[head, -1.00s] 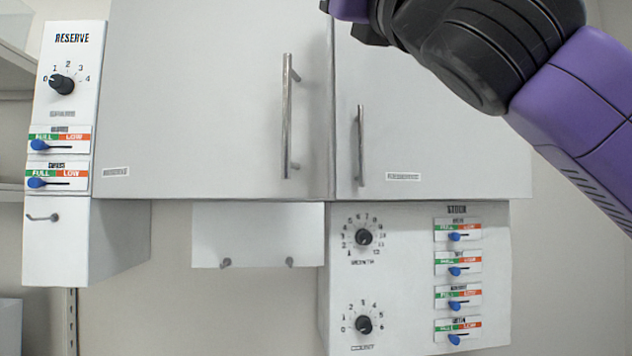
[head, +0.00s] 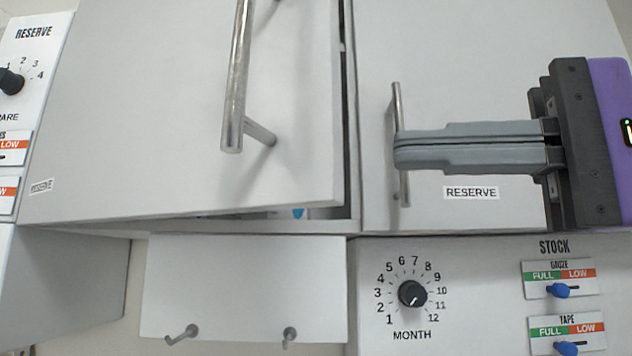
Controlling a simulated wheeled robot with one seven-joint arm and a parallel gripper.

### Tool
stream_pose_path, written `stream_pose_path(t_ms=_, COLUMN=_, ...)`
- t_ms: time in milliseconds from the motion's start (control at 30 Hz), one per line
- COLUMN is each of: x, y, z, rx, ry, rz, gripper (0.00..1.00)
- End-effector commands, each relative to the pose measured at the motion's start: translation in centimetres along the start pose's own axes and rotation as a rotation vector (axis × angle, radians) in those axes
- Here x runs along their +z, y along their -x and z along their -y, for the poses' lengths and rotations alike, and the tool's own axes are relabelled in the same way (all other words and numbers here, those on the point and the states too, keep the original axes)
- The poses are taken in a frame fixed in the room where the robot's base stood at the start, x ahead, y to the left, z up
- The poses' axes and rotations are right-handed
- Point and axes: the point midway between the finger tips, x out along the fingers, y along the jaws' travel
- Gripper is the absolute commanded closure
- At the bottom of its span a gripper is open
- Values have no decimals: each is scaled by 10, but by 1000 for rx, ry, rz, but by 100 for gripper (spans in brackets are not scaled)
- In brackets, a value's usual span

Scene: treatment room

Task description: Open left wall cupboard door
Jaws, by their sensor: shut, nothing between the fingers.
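The left wall cupboard door (head: 170,130) is pale grey and stands ajar, its right edge swung out from the cupboard frame. A narrow dark gap shows along its right side and bottom, with something blue just visible inside. Its metal bar handle (head: 238,80) is near its right edge. My gripper (head: 398,150) is to the right of this handle, in front of the right door (head: 470,80). Its grey fingers are together with nothing between them. The fingertips overlap the right door's handle (head: 402,190) in the picture; I cannot tell whether they touch it. The right door looks closed.
A white panel with two hooks (head: 245,290) hangs below the left door. A stock panel (head: 470,330) with a month dial (head: 412,293) and blue sliders sits below the right door. A reserve panel (head: 35,60) stands at the far left.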

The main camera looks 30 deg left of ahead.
Motion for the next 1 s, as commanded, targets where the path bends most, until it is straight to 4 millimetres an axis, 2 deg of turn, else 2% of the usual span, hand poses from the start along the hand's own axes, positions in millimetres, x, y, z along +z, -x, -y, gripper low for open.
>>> stream_pose_path(t_ms=100, x=-3, y=4, z=-14, rx=47, ry=3, rz=-12, gripper=100)
stream_pose_path(t_ms=267, x=-4, y=-8, z=-16, rx=57, ry=4, rz=-12, gripper=100)
stream_pose_path(t_ms=733, x=-4, y=-96, z=-19, rx=55, ry=3, rz=-9, gripper=100)
stream_pose_path(t_ms=1000, x=27, y=-104, z=-20, rx=54, ry=5, rz=-13, gripper=100)
